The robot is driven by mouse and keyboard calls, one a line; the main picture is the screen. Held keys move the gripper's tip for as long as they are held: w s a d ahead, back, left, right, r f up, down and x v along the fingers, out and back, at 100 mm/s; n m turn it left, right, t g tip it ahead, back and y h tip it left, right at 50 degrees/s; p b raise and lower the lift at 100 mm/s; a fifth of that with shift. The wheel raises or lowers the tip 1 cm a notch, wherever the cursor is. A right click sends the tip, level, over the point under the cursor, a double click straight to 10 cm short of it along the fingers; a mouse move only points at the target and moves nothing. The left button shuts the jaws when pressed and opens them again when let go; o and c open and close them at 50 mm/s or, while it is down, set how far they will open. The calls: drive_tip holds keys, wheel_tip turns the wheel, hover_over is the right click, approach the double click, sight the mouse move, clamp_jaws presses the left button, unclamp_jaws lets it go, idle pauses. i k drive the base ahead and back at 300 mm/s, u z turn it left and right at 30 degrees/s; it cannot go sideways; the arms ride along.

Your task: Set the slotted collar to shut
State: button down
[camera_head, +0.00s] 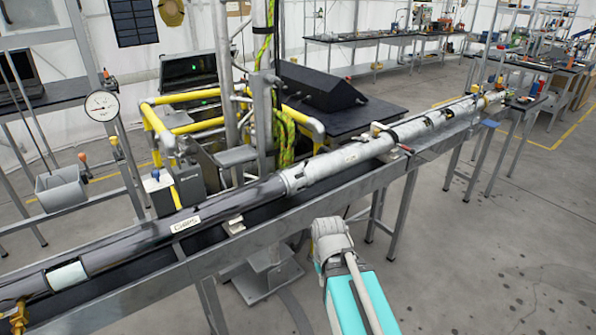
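A long tube lies along a narrow grey bench, running from the lower left to the upper right. Near its middle, a light grey ring with notches in its edge (295,180) sits where the dark tube section (135,245) meets the light grey section (345,158). This looks like the slotted collar, but it is too small to tell whether it is open or shut. My arm comes up from the bottom centre, teal and white, and ends in a grey rounded joint in front of the bench, apart from the tube. No gripper fingers show.
The bench's front rail (330,195) lies between my arm and the tube. A yellow tubular frame (185,115) and upright metal posts stand close behind the collar. A round dial gauge (101,106) stands at the left. The floor at right (500,240) is clear.

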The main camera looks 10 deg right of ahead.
sight(308, 180)
drive_tip(key=i, duration=1)
